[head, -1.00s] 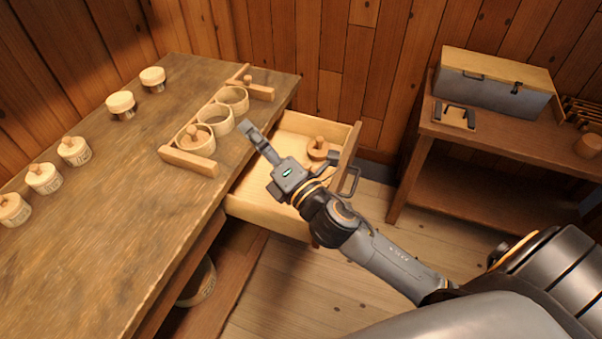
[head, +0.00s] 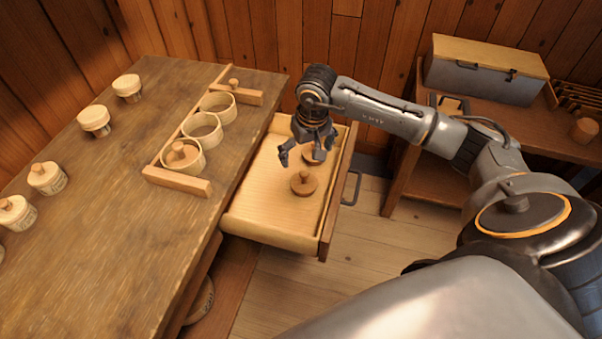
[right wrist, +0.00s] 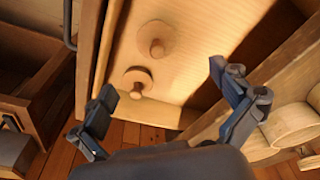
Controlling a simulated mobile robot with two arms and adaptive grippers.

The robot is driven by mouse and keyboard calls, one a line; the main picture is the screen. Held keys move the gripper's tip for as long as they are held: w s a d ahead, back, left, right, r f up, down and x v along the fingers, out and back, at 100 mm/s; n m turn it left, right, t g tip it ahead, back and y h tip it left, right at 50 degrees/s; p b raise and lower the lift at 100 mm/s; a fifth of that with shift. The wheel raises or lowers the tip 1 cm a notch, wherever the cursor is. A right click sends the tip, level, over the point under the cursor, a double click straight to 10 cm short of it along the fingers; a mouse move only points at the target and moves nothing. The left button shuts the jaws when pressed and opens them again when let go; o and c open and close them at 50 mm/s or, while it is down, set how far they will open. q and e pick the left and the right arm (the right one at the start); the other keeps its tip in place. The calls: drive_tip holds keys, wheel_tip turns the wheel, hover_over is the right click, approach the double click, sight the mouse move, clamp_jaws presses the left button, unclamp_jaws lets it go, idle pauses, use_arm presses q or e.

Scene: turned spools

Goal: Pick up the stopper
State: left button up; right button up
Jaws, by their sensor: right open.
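Two round wooden stoppers with knobs lie in the open drawer: a nearer one (head: 304,184) and a farther one (head: 310,158), partly hidden by my right gripper. In the right wrist view the nearer stopper (right wrist: 153,40) is higher up and the farther stopper (right wrist: 137,82) lies between the fingers' lines of reach. My right gripper (head: 302,156) points down over the far part of the drawer, open and empty; its spread fingers (right wrist: 163,84) also show in the wrist view. My left gripper is out of view.
The drawer (head: 255,205) has raised walls and a handle (head: 351,187). A wooden rack (head: 178,181) with three rings stands on the bench (head: 100,240), with several lidded pots (head: 94,120) at left. A grey toolbox (head: 484,78) stands on the right-hand table.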

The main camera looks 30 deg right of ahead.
drive_tip(key=b, duration=0.4)
hover_over(304, 181)
drive_tip(key=f, duration=0.7)
drive_tip(key=shift+s+a+f, duration=0.1)
drive_tip(key=shift+s+f, duration=0.25)
drive_tip(key=shift+w+d+f+b, duration=0.1)
drive_tip(key=shift+w+f+b, duration=0.1)
drive_tip(key=shift+f+b, duration=0.6)
drive_tip(key=shift+w+d+f+b, duration=0.1)
drive_tip(key=shift+w+f+b, duration=0.25)
drive_tip(key=shift+f, duration=0.8)
drive_tip(key=shift+w+d+f+b, duration=0.1)
drive_tip(key=shift+f+b, duration=0.55)
drive_tip(key=shift+f, duration=0.3)
drive_tip(key=shift+r, duration=0.1)
drive_tip(key=c, duration=1.3)
